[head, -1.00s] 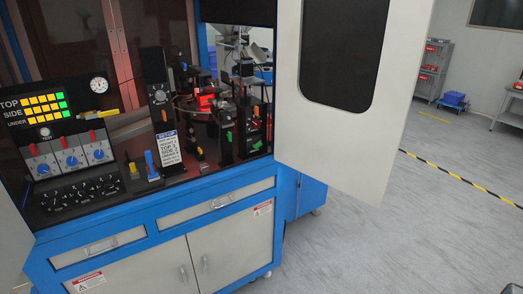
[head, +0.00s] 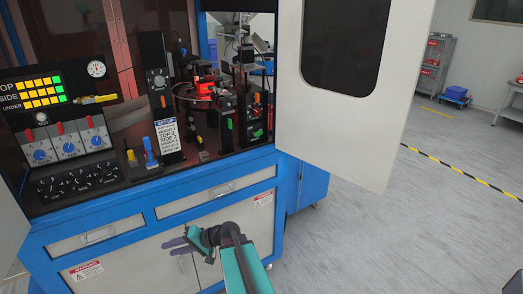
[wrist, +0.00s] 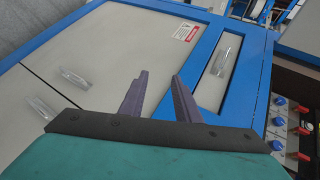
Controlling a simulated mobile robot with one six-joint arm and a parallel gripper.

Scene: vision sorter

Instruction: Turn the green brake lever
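Two small green parts show inside the machine in the head view: a green piece (head: 229,124) on a dark post, and a flat green piece (head: 257,133) low on the dark block to its right. Both are too small to tell which is the brake lever. My gripper (head: 168,246) is low in front of the cabinet doors, below and left of the green parts, and touches none of them. In the wrist view my gripper (wrist: 161,75) is open, with two purple fingers apart and nothing between them. No green lever shows in the wrist view.
The blue-framed cabinet (head: 105,221) stands before me, its drawers below the work deck. An open door panel (head: 340,140) juts out on the right. A blue lever (head: 150,154) and yellow lever (head: 132,158) stand near the deck's front. Open floor (head: 400,240) lies right.

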